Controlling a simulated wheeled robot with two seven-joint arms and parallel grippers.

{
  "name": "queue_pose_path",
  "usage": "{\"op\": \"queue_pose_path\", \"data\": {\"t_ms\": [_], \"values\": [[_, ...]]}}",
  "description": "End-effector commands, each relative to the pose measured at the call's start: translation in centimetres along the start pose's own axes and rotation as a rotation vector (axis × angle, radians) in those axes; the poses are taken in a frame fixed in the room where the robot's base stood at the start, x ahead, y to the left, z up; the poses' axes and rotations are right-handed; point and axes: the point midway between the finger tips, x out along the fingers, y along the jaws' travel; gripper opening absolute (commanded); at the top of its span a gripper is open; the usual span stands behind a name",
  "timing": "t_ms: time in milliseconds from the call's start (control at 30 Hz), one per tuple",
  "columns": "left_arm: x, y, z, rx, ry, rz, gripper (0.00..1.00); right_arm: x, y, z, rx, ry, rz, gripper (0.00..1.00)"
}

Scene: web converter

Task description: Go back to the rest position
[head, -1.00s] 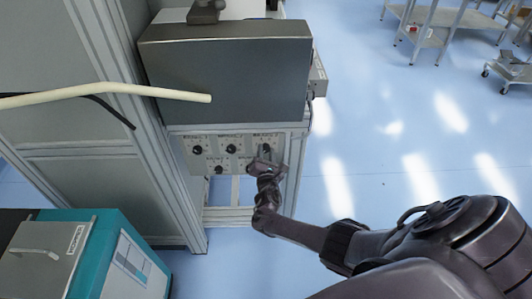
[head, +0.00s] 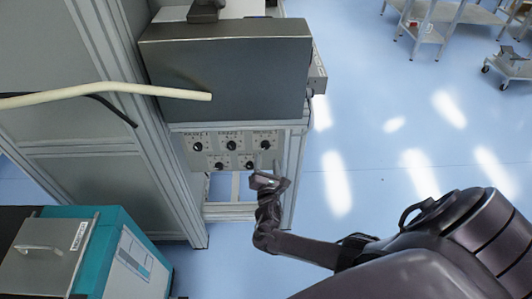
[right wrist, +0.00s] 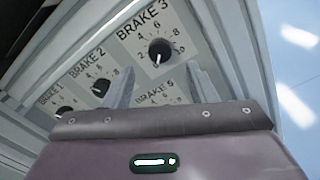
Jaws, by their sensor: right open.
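My right gripper (head: 268,175) is in front of the grey knob panel (head: 182,150), just below its upper right black knob (head: 265,145). In the right wrist view the gripper's two fingers (right wrist: 161,88) are spread apart, with nothing between them. The "BRAKE 3" knob (right wrist: 160,52) shows above and beyond the fingertips, apart from them. The "BRAKE 5" label is partly hidden behind the gripper body. My left gripper is not in view.
A dark box (head: 225,75) juts out above the panel. A pale bar (head: 150,91) crosses at left. A teal cabinet (head: 100,255) stands at lower left. Blue floor (head: 390,165) is open to the right, with a metal shelf (head: 440,25) and a cart (head: 508,68) far back.

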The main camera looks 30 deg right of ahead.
Motion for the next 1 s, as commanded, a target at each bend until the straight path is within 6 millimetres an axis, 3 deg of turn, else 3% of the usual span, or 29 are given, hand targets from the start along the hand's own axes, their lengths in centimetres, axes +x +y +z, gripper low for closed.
{"op": "queue_pose_path", "data": {"t_ms": [200, 767, 867, 1000], "values": [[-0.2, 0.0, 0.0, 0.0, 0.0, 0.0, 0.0, -1.5, 0.0, 0.0, 0.001, -0.001, 0.0, 0.52], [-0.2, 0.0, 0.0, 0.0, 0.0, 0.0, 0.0, -1.8, -0.4, -0.5, 0.017, 0.015, -0.007, 0.52], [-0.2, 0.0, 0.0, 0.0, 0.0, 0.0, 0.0, -2.8, -2.3, -2.7, 0.102, 0.085, -0.043, 0.52], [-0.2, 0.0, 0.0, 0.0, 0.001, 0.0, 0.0, -6.6, -7.7, -8.6, 0.36, 0.263, -0.189, 0.52]]}}
